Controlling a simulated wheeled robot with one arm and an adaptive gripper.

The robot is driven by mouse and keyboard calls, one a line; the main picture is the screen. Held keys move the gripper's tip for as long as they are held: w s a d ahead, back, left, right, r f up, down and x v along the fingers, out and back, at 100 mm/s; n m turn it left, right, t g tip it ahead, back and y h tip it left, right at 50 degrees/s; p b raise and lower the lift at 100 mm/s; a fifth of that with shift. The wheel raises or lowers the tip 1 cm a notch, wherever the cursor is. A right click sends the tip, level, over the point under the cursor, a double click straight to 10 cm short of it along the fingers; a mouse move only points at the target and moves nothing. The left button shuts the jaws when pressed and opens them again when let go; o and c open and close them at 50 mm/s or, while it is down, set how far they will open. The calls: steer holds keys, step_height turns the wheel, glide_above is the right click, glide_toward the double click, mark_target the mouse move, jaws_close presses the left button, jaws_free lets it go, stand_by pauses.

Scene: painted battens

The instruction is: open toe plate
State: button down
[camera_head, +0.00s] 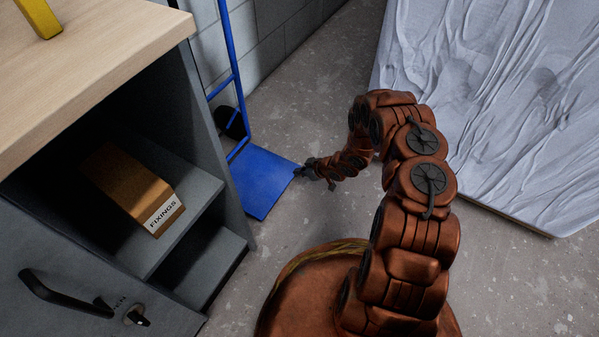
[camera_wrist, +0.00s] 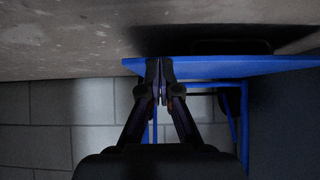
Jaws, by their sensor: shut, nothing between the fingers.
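The toe plate (camera_head: 262,186) is a blue plate at the foot of a blue tubular hand truck (camera_head: 227,40) near the block wall. It is folded out from the frame and points towards the room. I cannot tell whether it lies fully flat on the floor. My gripper (camera_head: 305,171) is at the plate's right outer corner, shut and empty. In the wrist view the plate (camera_wrist: 235,68) is a thin blue band with a dark shadow on the floor beside it. The closed fingertips (camera_wrist: 159,72) overlap its edge; whether they touch it is unclear.
A grey cabinet with a wooden top (camera_head: 80,70) stands left of the plate, holding a FIXINGS box (camera_head: 130,185). Its door (camera_head: 70,290) with a black handle is at lower left. A white-sheeted slab (camera_head: 490,90) is at right. Grey floor (camera_head: 300,120) is clear between.

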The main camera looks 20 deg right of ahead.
steer(key=s+d+f+p+v, duration=0.1)
steer(key=p+v, duration=0.3)
steer(key=v, duration=0.7)
steer(key=shift+f+p, duration=0.15)
steer(key=shift+p, duration=0.15)
steer(key=shift+s, duration=0.15)
